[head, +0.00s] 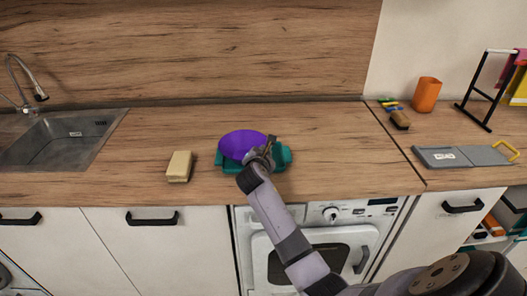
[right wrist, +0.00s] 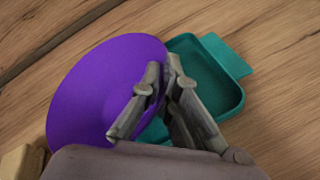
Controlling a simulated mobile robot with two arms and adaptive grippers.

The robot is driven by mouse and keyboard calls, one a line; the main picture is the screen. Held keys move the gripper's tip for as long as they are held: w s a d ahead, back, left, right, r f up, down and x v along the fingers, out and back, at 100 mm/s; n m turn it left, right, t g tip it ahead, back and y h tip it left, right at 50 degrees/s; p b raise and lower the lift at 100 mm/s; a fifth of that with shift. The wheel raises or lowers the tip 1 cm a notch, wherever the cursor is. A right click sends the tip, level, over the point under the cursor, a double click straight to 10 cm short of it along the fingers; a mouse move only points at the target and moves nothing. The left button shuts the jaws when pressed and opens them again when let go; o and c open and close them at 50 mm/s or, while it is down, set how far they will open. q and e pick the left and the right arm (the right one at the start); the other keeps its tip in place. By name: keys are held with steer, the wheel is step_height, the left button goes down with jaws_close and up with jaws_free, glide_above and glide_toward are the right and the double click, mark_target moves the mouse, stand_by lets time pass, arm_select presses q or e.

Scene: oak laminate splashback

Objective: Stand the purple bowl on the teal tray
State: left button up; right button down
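The purple bowl (head: 240,143) is over the left and middle part of the teal tray (head: 284,157) on the wooden counter. My right gripper (head: 263,152) is at the bowl's right side. In the right wrist view, the gripper (right wrist: 163,74) has its fingers closed on either side of the rim of the bowl (right wrist: 95,90). The tray (right wrist: 214,62) shows to the right of the bowl and partly beneath it, its interior empty where visible. I cannot tell whether the bowl's base touches the tray. My left gripper is in neither view.
A beige sponge-like block (head: 179,167) lies left of the tray. A steel sink (head: 65,140) is at the far left. An orange cup (head: 426,95), a brush (head: 399,119), a black rack (head: 486,92) and a grey board (head: 465,156) are on the right. Counter between sink and block is clear.

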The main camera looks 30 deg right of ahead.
steer(key=c, duration=2.3)
jaws_free()
steer(key=shift+f, duration=0.15)
steer(key=o, duration=0.5)
steer(key=shift+r, duration=0.2)
steer(key=v, duration=1.2)
